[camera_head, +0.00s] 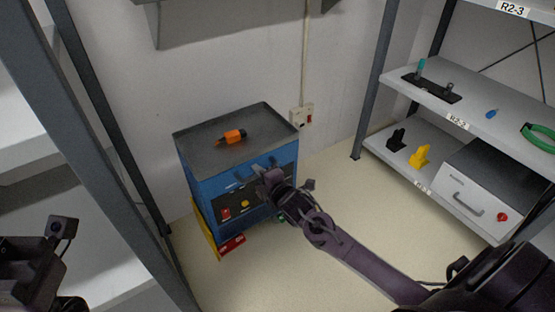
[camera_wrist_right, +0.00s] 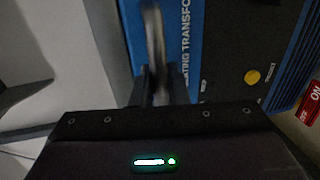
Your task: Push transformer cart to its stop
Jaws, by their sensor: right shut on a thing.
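The transformer cart (camera_head: 215,178) is a blue box with a dark top tray, standing near the back wall. In the right wrist view its blue panel (camera_wrist_right: 165,15) carries partly hidden white lettering. My right gripper (camera_head: 268,180) is at the cart's front. In the right wrist view its fingers (camera_wrist_right: 155,88) are shut on the cart's handle (camera_wrist_right: 155,45), a blurred bar. My left arm shows only in part at the lower left of the head view, and its fingers cannot be made out. A yellow strip (camera_head: 206,230) shows low beside the cart; I cannot tell whether it is the stop.
An orange and black tool (camera_head: 231,136) lies on the cart's top. A wall socket (camera_head: 301,115) is behind. Shelves (camera_head: 455,118) stand at the right, and a rack post (camera_head: 95,150) at the left. The floor (camera_head: 335,180) right of the cart is clear.

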